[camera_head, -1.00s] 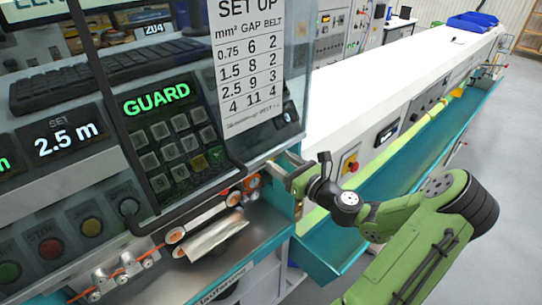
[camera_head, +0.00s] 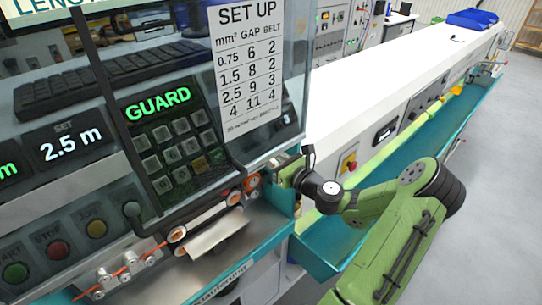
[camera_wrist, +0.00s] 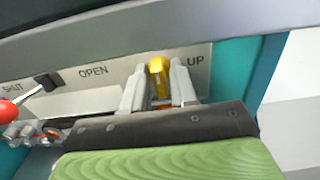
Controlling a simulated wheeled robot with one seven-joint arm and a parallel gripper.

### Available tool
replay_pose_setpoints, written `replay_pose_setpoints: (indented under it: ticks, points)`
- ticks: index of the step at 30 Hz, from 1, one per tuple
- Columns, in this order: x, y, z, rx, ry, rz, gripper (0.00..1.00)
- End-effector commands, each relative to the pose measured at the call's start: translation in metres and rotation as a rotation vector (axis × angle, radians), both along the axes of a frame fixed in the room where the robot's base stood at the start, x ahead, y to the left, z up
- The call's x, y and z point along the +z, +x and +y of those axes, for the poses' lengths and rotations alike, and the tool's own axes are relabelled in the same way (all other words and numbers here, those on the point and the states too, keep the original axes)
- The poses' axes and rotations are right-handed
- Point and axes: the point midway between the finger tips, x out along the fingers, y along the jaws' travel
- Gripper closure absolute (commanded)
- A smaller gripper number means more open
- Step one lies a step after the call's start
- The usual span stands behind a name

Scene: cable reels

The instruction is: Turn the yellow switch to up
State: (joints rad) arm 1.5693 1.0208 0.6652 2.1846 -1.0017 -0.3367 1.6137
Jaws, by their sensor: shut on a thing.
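The yellow switch (camera_wrist: 157,68) shows in the wrist view on a grey panel, between the printed words OPEN and UP. My gripper (camera_wrist: 158,80) has one pale finger on each side of the switch and is shut on it. The switch's rounded yellow top shows above the fingers, standing roughly upright in the picture. Its lower part is partly hidden by my gripper. In the head view my gripper (camera_head: 286,168) is at the right end of the machine, below the clear guard, and the switch cannot be made out there.
A lever with a red knob (camera_wrist: 8,110) and black pivot sits left on the same panel, by the words SHUT and OPEN. The guard (camera_head: 290,80) hangs above my gripper. Orange rollers (camera_head: 233,198) are just left. A long white bench (camera_head: 400,60) with a teal trough extends right.

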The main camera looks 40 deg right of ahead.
Motion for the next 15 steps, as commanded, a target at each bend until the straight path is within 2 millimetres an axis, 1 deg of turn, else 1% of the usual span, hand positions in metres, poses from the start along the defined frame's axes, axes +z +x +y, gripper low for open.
replay_pose_setpoints:
  ticks: [15]
  points:
    - [0.002, -0.0001, -0.0001, 0.0, 0.139, 0.006, 0.9]
